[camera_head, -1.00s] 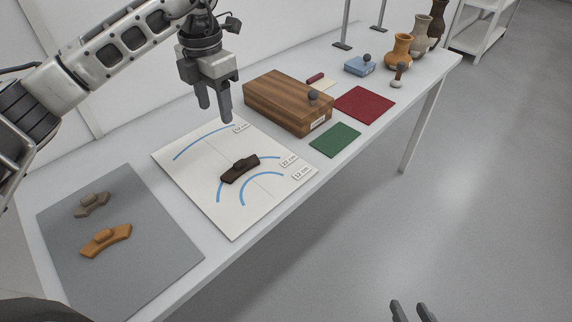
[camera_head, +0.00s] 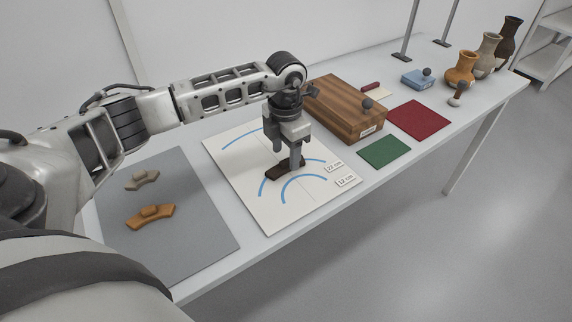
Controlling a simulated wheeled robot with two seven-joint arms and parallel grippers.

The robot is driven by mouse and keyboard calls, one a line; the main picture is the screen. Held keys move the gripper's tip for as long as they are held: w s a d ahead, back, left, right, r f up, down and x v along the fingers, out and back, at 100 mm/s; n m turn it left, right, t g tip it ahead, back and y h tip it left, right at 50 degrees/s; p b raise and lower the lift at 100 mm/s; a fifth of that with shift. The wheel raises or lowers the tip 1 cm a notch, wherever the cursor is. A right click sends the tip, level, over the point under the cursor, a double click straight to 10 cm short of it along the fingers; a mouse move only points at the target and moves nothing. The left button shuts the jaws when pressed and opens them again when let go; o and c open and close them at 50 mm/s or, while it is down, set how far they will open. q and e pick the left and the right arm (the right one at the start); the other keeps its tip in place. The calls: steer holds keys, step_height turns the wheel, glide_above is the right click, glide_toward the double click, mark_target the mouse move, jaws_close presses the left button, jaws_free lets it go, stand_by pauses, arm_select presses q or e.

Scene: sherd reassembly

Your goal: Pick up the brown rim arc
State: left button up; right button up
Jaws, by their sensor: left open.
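The brown rim arc (camera_head: 275,173), a dark brown curved sherd, lies on the white chart sheet (camera_head: 245,190), along a blue arc near the 22 cm label. My left gripper (camera_head: 288,160) points down directly over it, open, with its fingertips at the height of the sherd's raised middle. The fingers hide part of the sherd, and I cannot tell whether they touch it. My right gripper is not in view.
An orange sherd (camera_head: 150,216) and a grey-tan sherd (camera_head: 142,180) lie on the grey mat (camera_head: 190,245) at left. A wooden box (camera_head: 345,108) stands close behind my left gripper. Green (camera_head: 384,151) and red (camera_head: 420,119) mats lie flat to the right. Several vases stand at the far end.

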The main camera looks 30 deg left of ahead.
mark_target(286, 165)
arm_select(q)
step_height(286, 165, down, 2)
steer(key=shift+f, duration=0.2)
jaws_close()
steer(key=shift+r, duration=0.1)
